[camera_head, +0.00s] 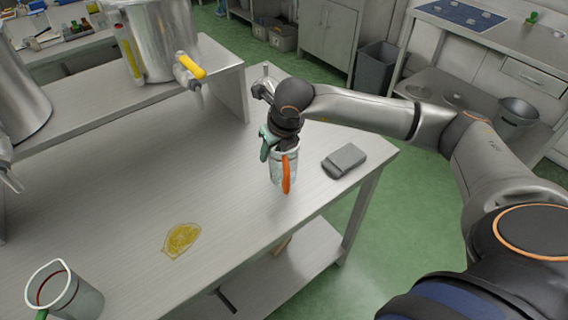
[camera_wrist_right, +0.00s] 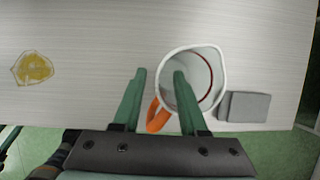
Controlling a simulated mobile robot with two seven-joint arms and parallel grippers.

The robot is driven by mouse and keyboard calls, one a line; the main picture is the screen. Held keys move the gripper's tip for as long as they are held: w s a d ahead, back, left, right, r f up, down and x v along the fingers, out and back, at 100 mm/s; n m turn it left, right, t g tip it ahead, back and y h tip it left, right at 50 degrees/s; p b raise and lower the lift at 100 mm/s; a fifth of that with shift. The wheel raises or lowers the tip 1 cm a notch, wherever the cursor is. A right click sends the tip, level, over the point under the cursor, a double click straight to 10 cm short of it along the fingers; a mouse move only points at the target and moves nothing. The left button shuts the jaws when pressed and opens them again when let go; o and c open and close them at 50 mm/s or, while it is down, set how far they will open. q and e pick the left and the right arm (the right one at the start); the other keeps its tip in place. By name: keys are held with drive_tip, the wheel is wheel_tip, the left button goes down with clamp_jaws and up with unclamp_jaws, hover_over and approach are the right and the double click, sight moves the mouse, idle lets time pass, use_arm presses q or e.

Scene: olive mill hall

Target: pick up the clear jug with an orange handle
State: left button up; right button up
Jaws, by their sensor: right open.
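The clear jug with an orange handle (camera_head: 279,172) stands upright near the far right part of the steel table. In the right wrist view the jug (camera_wrist_right: 208,62) shows its pale rim, a red line inside and its orange handle (camera_wrist_right: 154,117). My right gripper (camera_head: 272,143) points down over the jug and is open. In the wrist view its green fingers (camera_wrist_right: 158,75) lie either side of the handle, the left one outside the rim, the right one over the opening. I cannot tell how deep they reach or whether they touch.
A grey block (camera_head: 344,160) lies right of the jug near the table edge. A second clear jug with a green handle (camera_head: 75,297) stands at the near left. A yellow oil puddle (camera_head: 182,239) lies on the table. A steel tank with a yellow-handled tap (camera_head: 165,40) stands on the raised shelf.

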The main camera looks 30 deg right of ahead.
drive_tip(key=shift+w+f, duration=0.2)
drive_tip(key=shift+f, duration=0.35)
clamp_jaws()
idle(1.0)
